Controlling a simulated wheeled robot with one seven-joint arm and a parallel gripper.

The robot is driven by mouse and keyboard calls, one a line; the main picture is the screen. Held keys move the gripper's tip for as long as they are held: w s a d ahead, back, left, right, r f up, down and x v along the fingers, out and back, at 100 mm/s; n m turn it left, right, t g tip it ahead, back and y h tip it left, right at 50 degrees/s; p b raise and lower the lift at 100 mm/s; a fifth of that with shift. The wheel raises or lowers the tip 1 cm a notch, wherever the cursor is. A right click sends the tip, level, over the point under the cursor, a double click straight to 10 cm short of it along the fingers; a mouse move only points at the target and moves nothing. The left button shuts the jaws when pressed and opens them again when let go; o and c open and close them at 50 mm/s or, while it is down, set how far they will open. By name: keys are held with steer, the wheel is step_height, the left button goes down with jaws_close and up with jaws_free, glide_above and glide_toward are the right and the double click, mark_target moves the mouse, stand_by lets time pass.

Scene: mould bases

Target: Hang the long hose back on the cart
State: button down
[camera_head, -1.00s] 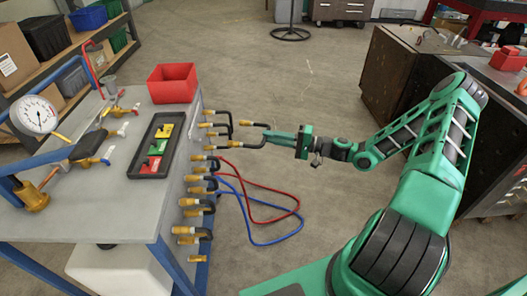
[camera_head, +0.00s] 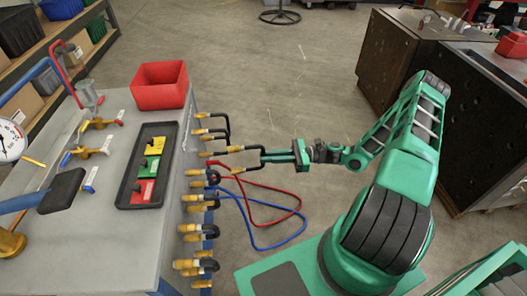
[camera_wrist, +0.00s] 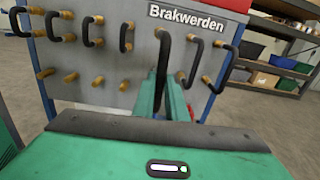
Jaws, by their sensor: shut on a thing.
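My gripper (camera_head: 268,157) is shut on a black hose (camera_head: 262,172) with brass end fittings, beside the cart's right side. The held hose (camera_wrist: 161,55) also shows in the wrist view, upright between the two green fingers (camera_wrist: 166,82). Its brass ends are close to the cart's side panel (camera_wrist: 100,95). I cannot tell whether they touch or sit in the panel's brass fittings (camera_wrist: 118,73). The cart (camera_head: 90,240) has a grey top and blue frame. Several other black U-shaped hoses (camera_wrist: 196,62) of differing length are on the panel.
A red hose (camera_head: 285,188) and a blue hose (camera_head: 262,247) loop out from the cart. On the cart stand a red bin (camera_head: 160,95) and a black tray (camera_head: 130,188) with coloured pieces. Dark cabinets (camera_head: 390,60) stand at right. The floor between is clear.

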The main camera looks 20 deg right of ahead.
steer(key=shift+x, duration=4.75)
steer(key=shift+f, duration=0.15)
steer(key=shift+m, duration=0.3)
steer(key=shift+s+a+m+t, duration=0.15)
steer(key=shift+m+t, duration=0.15)
steer(key=shift+t, duration=0.3)
steer(key=shift+x, duration=1.75)
steer(key=c, duration=1.3)
jaws_free()
steer(key=shift+s, duration=0.1)
